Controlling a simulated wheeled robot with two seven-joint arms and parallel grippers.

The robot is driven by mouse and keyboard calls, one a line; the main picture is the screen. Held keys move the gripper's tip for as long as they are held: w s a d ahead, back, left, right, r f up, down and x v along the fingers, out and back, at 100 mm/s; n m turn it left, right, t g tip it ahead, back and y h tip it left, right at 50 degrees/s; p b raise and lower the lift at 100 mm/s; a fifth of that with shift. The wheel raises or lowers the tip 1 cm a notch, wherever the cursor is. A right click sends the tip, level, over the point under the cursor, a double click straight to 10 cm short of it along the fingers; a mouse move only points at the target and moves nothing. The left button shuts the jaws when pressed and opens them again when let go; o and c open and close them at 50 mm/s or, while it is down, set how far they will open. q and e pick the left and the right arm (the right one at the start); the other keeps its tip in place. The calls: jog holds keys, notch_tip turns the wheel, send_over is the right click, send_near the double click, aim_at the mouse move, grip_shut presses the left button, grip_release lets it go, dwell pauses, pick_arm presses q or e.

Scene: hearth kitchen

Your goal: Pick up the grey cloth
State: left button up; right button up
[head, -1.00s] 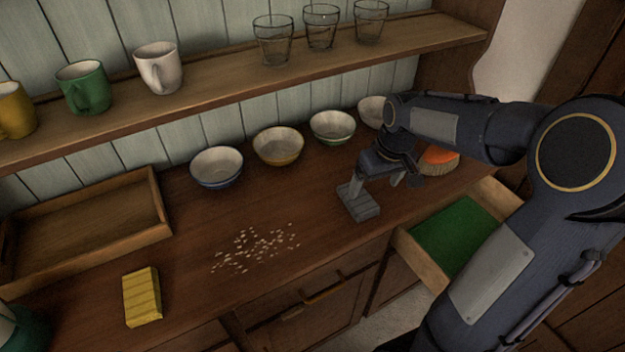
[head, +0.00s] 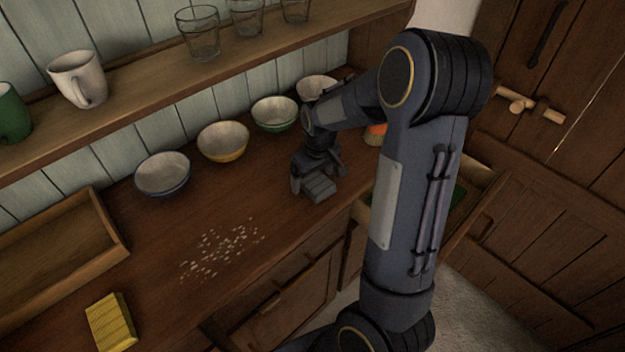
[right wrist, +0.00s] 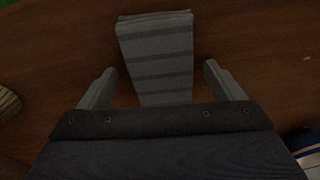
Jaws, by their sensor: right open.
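The grey cloth (head: 319,186) is a folded, striped piece lying on the wooden counter, near its front edge. In the right wrist view the cloth (right wrist: 156,55) lies straight ahead, its near end between the two fingers. My right gripper (head: 312,180) is over the cloth in the head view. In the right wrist view my right gripper (right wrist: 157,85) is open, with one finger on each side of the cloth and a gap on both sides. Whether the fingers are at the cloth's height is hard to tell. My left gripper is not in view.
Several bowls, such as the green-rimmed bowl (head: 274,113), stand along the wall behind the gripper. An open drawer (head: 482,182) is partly hidden by my right arm. Pale crumbs (head: 222,250), a yellow sponge (head: 111,322) and a wooden tray (head: 117,231) are to the left.

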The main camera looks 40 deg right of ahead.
jog(key=c, duration=1.1)
jog(key=shift+o, duration=0.2)
jog(key=shift+r, duration=0.15)
jog(key=shift+r, duration=0.6)
jog(key=s+r, duration=0.1)
jog(key=r, duration=0.1)
jog(key=s+r, duration=0.3)
jog(key=r, duration=0.2)
jog(key=shift+s+a+r, duration=0.1)
jog(key=shift+s, duration=0.1)
jog(key=s+r+b, duration=0.1)
jog(key=s+r, duration=0.3)
jog(key=s, duration=0.5)
jog(key=shift+s+a+r, duration=0.2)
jog(key=shift+s+a, duration=0.1)
jog(key=shift+s, duration=0.05)
